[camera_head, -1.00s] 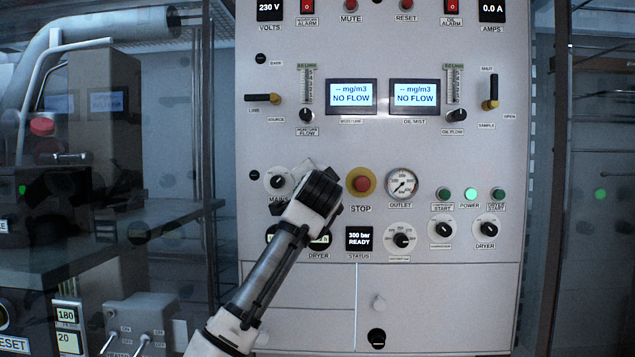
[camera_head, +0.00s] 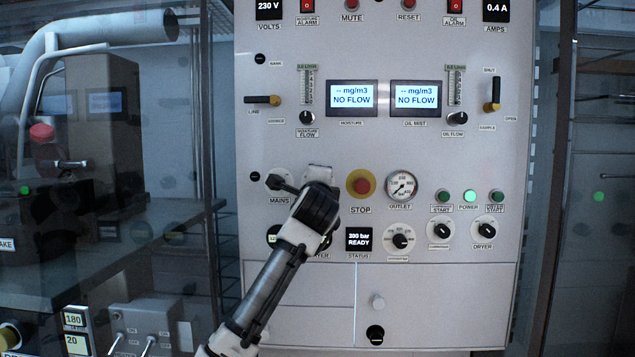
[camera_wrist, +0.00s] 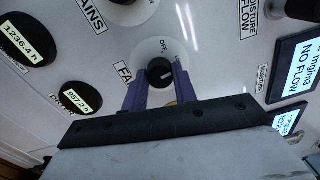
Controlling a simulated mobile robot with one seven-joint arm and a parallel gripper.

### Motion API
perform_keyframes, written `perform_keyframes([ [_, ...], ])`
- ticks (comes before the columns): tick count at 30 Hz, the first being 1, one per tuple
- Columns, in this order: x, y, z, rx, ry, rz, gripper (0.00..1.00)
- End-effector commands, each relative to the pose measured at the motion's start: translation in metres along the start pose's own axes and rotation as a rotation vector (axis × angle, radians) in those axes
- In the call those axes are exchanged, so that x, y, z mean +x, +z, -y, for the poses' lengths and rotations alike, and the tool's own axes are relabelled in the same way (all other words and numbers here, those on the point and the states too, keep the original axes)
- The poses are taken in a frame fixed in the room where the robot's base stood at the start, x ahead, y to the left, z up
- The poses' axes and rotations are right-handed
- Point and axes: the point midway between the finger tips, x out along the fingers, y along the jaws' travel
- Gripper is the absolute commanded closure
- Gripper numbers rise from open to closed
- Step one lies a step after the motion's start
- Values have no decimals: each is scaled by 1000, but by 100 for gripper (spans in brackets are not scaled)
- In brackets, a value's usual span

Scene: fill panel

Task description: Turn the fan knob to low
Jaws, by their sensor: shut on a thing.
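The fan knob (camera_wrist: 160,71) is a small dark round knob on a pale dial in the wrist view. OFF is printed beside it, and the partly covered label starts with FA. My gripper (camera_wrist: 159,84) has its two purple fingers on either side of the knob, shut on it. Which mark the knob points to is too small to tell. In the head view my gripper (camera_head: 316,203) is at the panel right of the MAINS label and hides the fan knob.
The MAINS knob (camera_head: 276,182) is close to my gripper on the left. The red STOP button (camera_head: 362,185) with its yellow ring is close on the right. The outlet gauge (camera_head: 401,186) is further right. The status screen (camera_head: 359,238) reads 380 bar READY.

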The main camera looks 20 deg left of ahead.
Motion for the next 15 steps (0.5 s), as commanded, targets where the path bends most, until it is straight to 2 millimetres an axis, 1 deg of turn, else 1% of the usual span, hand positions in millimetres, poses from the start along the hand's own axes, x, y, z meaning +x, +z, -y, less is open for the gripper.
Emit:
perform_keyframes([
  [6,0,0,-1,84,-1,-3,95],
  [15,0,0,-1,122,-3,-5,95],
])
